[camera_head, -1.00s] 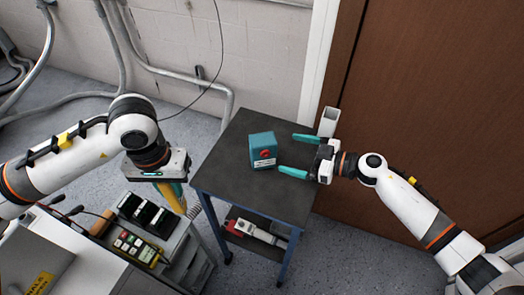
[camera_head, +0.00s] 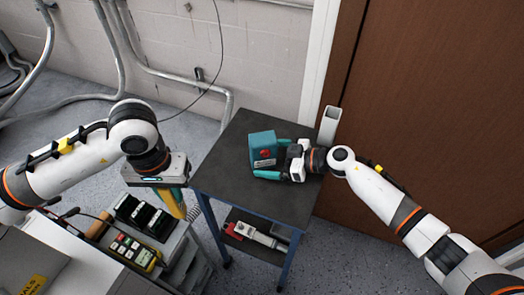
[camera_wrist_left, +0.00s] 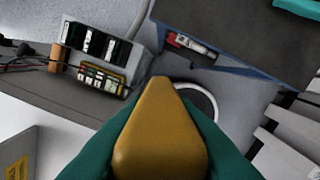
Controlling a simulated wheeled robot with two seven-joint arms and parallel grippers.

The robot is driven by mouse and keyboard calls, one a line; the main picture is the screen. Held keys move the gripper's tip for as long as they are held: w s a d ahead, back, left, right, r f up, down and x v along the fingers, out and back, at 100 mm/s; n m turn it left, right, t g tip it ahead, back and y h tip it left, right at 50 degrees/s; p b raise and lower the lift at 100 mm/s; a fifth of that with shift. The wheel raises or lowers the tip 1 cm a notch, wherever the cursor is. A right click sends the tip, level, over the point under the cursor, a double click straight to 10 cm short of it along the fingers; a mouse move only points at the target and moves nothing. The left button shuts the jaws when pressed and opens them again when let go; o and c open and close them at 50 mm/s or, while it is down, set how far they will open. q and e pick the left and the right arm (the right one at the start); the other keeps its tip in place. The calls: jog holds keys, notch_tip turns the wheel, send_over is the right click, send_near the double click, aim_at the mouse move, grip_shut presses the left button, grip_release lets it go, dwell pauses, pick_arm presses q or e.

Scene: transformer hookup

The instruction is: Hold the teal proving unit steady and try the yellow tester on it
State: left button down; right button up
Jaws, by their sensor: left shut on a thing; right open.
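The teal proving unit (camera_head: 262,147) stands upright on the dark top of a small cart. It is a box with a red mark and a white label on its front. My right gripper (camera_head: 268,160) is open, with its teal fingers on either side of the unit; I cannot tell whether they touch it. My left gripper (camera_head: 174,195) is shut on the yellow tester (camera_head: 172,203), held to the left of the cart and pointing down. In the left wrist view the tester (camera_wrist_left: 160,140) sits between the teal fingers. Its lower end is partly hidden in the head view.
The cart top (camera_head: 225,180) is otherwise mostly clear. A red and grey tool (camera_head: 258,234) lies on its lower shelf. A yellow-edged meter (camera_head: 135,252) and black blocks (camera_head: 145,215) sit on a grey unit at lower left. A brown door (camera_head: 430,110) is behind the right arm.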

jog(key=shift+w+a+f, duration=0.15)
jog(key=shift+w+a, duration=0.05)
jog(key=shift+a, duration=0.25)
jog(key=c, duration=0.7)
dwell(0.5)
jog(key=c, duration=0.6)
dwell(0.7)
